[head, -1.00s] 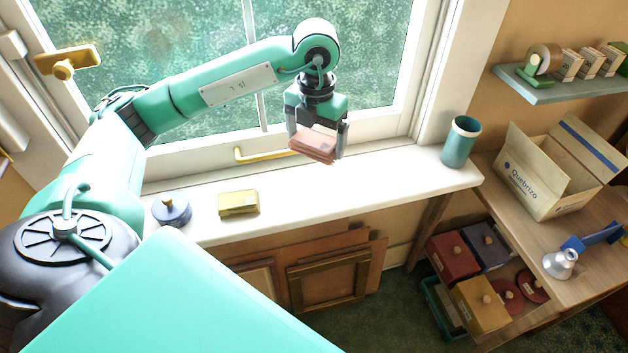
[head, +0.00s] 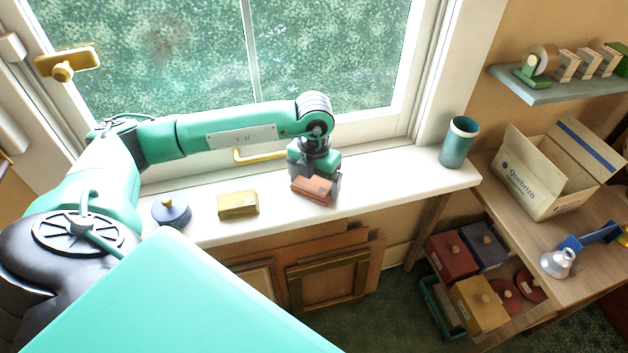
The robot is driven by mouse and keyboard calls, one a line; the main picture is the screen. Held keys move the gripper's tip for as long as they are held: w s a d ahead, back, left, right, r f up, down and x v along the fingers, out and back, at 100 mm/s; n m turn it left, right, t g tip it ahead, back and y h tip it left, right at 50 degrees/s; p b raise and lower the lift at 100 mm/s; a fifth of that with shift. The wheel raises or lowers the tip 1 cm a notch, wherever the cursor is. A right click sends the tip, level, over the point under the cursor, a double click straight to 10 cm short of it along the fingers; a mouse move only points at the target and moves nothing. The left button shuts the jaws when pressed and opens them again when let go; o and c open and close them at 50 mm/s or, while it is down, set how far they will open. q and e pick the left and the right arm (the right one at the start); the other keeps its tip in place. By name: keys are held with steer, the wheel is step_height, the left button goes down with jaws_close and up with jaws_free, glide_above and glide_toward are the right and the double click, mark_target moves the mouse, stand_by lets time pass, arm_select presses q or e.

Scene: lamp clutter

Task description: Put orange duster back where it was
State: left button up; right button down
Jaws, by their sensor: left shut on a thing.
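The orange duster, a reddish-orange block (head: 311,190), is in my left gripper (head: 316,187) in the head view. My left gripper is shut on it, low over the front part of the white windowsill (head: 390,187). I cannot tell whether the block touches the sill. A yellow block (head: 238,204) lies on the sill to its left, apart from it. My right gripper is not in view.
A blue round knobbed object (head: 171,212) stands at the sill's left, and a teal cup (head: 459,143) at its right end. The sill between gripper and cup is clear. An open cardboard box (head: 545,185) stands on the right table.

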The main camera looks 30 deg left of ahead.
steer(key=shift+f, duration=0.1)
arm_select(q)
steer(key=shift+f, duration=0.1)
steer(key=o, duration=0.6)
steer(key=shift+c, duration=0.2)
steer(key=shift+o, duration=0.9)
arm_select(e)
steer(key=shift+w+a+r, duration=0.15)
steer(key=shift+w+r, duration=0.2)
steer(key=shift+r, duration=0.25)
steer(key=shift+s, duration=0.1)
